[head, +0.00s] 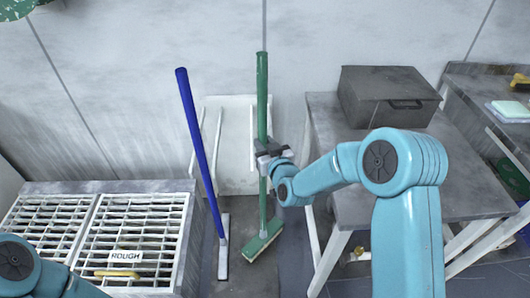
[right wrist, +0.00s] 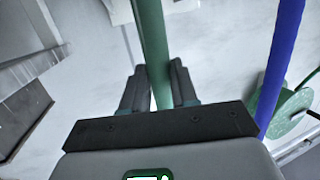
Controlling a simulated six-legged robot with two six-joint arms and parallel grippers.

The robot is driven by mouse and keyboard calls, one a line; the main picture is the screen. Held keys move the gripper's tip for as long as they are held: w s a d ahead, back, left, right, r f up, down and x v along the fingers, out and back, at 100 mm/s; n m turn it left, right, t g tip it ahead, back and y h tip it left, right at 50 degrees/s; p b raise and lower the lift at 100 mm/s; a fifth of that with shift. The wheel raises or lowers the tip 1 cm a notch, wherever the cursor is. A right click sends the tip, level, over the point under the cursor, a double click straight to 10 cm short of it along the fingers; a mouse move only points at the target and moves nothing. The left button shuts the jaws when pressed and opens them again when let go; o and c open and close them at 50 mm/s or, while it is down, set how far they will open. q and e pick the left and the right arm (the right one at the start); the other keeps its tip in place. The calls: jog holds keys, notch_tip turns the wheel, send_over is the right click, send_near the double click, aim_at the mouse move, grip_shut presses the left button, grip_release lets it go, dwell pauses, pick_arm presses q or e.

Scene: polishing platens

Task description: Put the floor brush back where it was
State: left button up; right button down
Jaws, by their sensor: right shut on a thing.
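The floor brush has a long green handle (head: 262,90) and a green head with pale bristles (head: 263,241). It stands nearly upright in front of the white rack (head: 232,186) by the wall, its head at the floor. My right gripper (head: 266,150) is shut on the green handle around mid-height. In the right wrist view the handle (right wrist: 152,45) passes between the two fingers (right wrist: 159,88). A blue-handled tool (head: 197,135) with a flat pale head leans to the left of it. Of my left arm only a blue link shows at the lower left; its gripper is out of view.
A grey table (head: 375,198) with a grey case (head: 385,97) stands close to the right. White grated units (head: 137,232), one labelled ROUGH, stand at the left. A bench with a pale green block (head: 510,110) is at the far right.

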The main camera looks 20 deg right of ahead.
notch_tip(320, 180, down, 3)
jog(key=shift+r, duration=0.15)
jog(key=shift+b, duration=0.3)
jog(key=shift+f, duration=0.2)
jog(key=c, duration=0.9)
grip_release()
jog(key=shift+o, duration=0.2)
